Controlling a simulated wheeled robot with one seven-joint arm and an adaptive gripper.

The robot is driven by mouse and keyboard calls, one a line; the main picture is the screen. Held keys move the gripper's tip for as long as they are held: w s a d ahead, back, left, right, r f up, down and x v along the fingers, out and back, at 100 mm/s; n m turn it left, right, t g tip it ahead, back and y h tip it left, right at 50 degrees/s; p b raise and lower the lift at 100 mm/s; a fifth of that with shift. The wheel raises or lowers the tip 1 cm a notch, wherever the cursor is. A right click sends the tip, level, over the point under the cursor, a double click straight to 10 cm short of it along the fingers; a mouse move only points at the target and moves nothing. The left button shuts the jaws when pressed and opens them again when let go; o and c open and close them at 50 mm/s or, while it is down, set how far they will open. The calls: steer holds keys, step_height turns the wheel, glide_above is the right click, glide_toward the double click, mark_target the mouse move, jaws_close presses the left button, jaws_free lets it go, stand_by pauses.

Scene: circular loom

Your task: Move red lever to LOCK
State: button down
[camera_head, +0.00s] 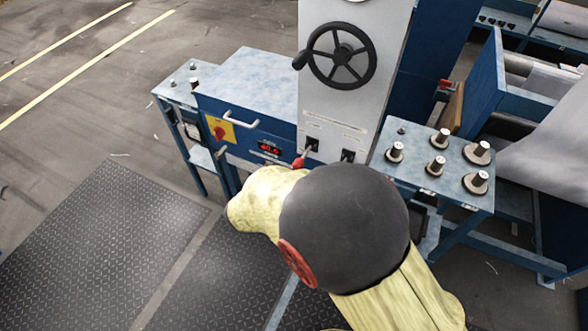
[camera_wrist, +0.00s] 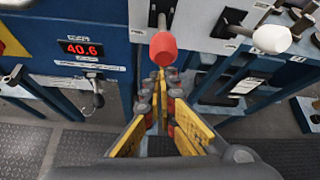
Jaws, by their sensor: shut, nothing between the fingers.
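The red lever (camera_wrist: 163,46) shows in the wrist view as a red knob on a metal stem that comes out of the light grey panel. In the head view the red lever (camera_head: 299,162) shows just above my arm, with its stem rising to a dark slot. My gripper (camera_wrist: 162,80) is shut and empty, its yellow-sided fingers just below the red knob in the wrist view. I cannot tell whether the fingertips touch the knob. In the head view my arm hides the gripper. The LOCK marking is not readable.
A white-knobbed lever (camera_wrist: 272,39) is right of the red one. A red display reading 40.6 (camera_wrist: 82,48) is on the blue cabinet at left. A black handwheel (camera_head: 342,55) is above the levers. A side table with several metal posts (camera_head: 437,165) stands right.

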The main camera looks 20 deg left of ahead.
steer(key=r+g+p, duration=0.1)
steer(key=r+p, duration=0.1)
steer(key=p, duration=0.1)
steer(key=r+g+p, duration=0.1)
steer(key=r+p, duration=0.1)
steer(key=p, duration=0.2)
steer(key=shift+w+g+p, duration=0.2)
steer(key=shift+g+p, duration=0.1)
steer(key=shift+w+a+r+p, duration=0.1)
steer(key=shift+w+r+p, duration=0.15)
steer(key=shift+r+p, duration=0.25)
glide_toward(296, 165)
steer(key=shift+s+d+f, duration=0.25)
steer(key=shift+s+f, duration=0.35)
steer(key=shift+s, duration=0.15)
steer(key=shift+s+d+f, duration=0.2)
steer(key=shift+s+f, duration=0.45)
steer(key=shift+s, duration=0.1)
